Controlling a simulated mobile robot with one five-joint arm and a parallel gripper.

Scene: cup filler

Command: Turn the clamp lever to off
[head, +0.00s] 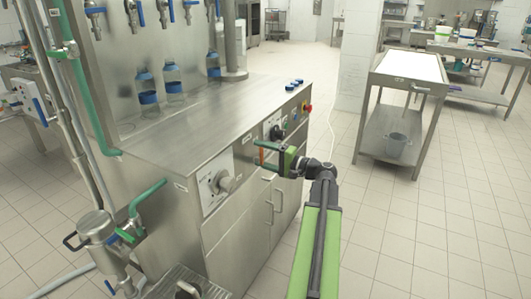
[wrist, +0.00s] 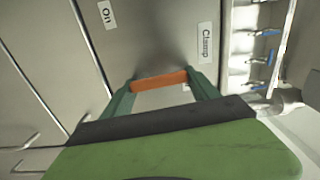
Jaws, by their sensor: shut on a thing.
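The clamp lever is an orange bar (wrist: 159,80) on the steel front panel of the machine. My gripper (wrist: 162,88) has its two green fingers at either end of the bar and is shut on it. A "Clamp" label (wrist: 206,43) is to the right of the lever in the wrist view. Another label (wrist: 107,14), which seems to read "On", is at upper left. In the head view my gripper (head: 266,154) is at the panel, and only a little orange shows between the fingers. The lever's pivot is not clearly visible.
The steel filler machine (head: 190,122) has bottles with blue bands (head: 173,84) on its top. A knob (head: 222,182) on a pale plate is left of my gripper, and a red button (head: 307,107) is to the right. A steel cart (head: 408,68) stands apart; tiled floor lies between.

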